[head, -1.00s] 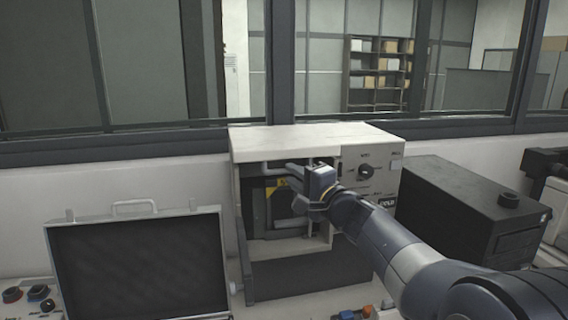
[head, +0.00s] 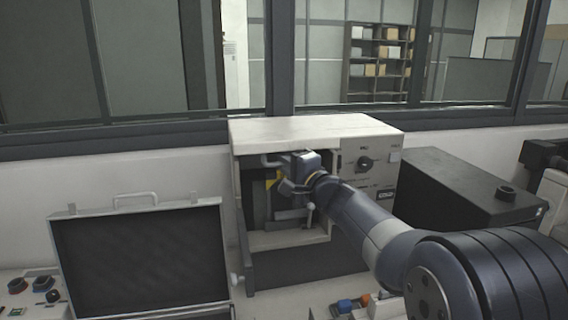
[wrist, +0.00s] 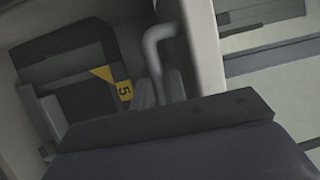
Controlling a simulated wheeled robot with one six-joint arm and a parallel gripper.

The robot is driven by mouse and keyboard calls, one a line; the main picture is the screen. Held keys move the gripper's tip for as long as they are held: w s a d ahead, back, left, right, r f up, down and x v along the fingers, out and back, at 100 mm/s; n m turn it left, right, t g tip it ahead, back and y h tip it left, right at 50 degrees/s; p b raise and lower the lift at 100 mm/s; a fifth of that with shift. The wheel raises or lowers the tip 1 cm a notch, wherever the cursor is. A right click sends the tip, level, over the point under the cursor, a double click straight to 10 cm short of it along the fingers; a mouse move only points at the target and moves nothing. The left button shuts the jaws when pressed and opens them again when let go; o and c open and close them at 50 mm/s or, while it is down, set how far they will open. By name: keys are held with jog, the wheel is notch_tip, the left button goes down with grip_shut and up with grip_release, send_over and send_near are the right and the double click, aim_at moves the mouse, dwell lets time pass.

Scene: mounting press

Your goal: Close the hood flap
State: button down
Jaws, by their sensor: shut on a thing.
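The mounting press (head: 315,128) is a pale box with an open, dark front bay. A grey bent handle (head: 271,161) shows at the bay's upper left, and in the wrist view (wrist: 160,38) it runs down between my fingers. My gripper (head: 286,186) is at the bay's front, shut on this handle; the wrist view shows its fingertips (wrist: 159,88) around the handle's lower end. A dark panel with a yellow label marked 5 (wrist: 124,90) lies behind. My wrist hides part of the bay, and I cannot make out the flap's full outline.
An open case with a dark lid (head: 140,255) stands close on the left. A black box (head: 465,190) stands right of the press. Knobs (head: 40,285) sit at lower left, and small blue and red parts (head: 350,304) lie in front. A window frame runs behind.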

dwell(0.4)
jog(key=f+b, duration=0.1)
jog(key=b, duration=0.5)
jog(key=shift+w+f+t, duration=0.2)
jog(key=shift+f+t, duration=0.1)
jog(key=shift+n+y+b, duration=0.3)
jog(key=shift+b, duration=0.65)
jog(key=c, duration=1.7)
grip_release()
jog(key=shift+w, duration=0.1)
